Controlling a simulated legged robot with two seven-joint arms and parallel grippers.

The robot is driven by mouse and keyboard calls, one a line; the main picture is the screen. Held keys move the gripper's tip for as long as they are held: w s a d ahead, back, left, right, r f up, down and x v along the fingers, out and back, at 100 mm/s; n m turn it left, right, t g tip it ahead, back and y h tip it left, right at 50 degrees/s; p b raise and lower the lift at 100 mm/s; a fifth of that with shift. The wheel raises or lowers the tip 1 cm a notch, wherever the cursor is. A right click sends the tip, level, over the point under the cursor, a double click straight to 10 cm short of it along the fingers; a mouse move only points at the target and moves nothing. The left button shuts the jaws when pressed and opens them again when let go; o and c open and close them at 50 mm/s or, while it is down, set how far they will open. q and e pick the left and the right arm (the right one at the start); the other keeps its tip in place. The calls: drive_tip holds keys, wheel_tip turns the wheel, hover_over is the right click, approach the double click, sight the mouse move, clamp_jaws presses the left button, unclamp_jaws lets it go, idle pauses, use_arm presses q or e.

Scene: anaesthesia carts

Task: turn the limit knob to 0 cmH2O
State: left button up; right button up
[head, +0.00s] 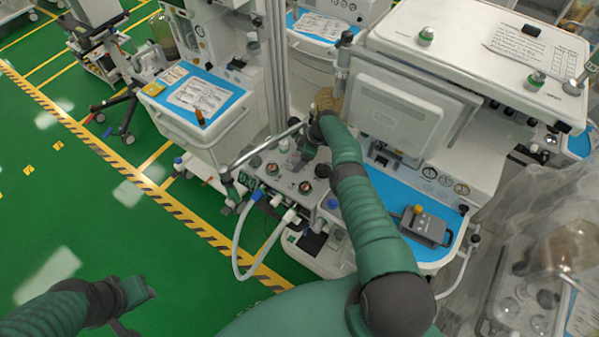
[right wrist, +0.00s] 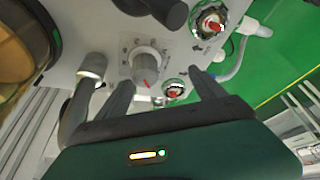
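The limit knob (right wrist: 146,64) is a pale round knob on a light panel with a printed scale around it. Its red mark points toward the bottom of the right wrist view; the scale numbers are too small to read. My right gripper (right wrist: 161,83) is open, its two dark fingers apart and pointing at the panel, one to each side of the knob's lower edge. I cannot tell whether they touch it. In the head view my right gripper (head: 306,154) is over the machine's panel and hides the knob. My left gripper (head: 138,291) hangs over the green floor, its fingers unclear.
Two red-centred knobs (right wrist: 212,24) (right wrist: 174,92) sit near the limit knob. A white-capped post (right wrist: 91,70) stands left of the fingers. A white hose (head: 238,250) loops from the panel's front.

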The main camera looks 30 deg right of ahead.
drive_tip(key=s+a+p, duration=0.1)
drive_tip(key=p, duration=0.1)
drive_tip(key=s+a+r+p, duration=0.1)
drive_tip(key=s+p, duration=0.1)
drive_tip(key=p, duration=0.1)
drive_tip(key=s+a+p, duration=0.1)
drive_tip(key=p, duration=0.1)
drive_tip(key=shift+s+a+r+p, duration=0.15)
drive_tip(key=shift+s+a+p, duration=0.05)
drive_tip(key=shift+s+p, duration=0.1)
drive_tip(key=shift+s+a, duration=0.2)
drive_tip(key=shift+a, duration=0.05)
drive_tip(key=shift+s+a+f+p, duration=0.25)
drive_tip(key=shift+s+a+p, duration=0.25)
drive_tip(key=shift+s+p, duration=0.2)
drive_tip(key=shift+s+a+f, duration=0.1)
drive_tip(key=shift+s, duration=0.2)
drive_tip(key=s, duration=0.2)
drive_tip(key=a, duration=0.1)
drive_tip(key=shift+s+r, duration=0.25)
drive_tip(key=shift+s, duration=0.15)
drive_tip(key=shift+s+a, duration=0.35)
drive_tip(key=shift+s, duration=0.1)
drive_tip(key=shift+a, duration=0.15)
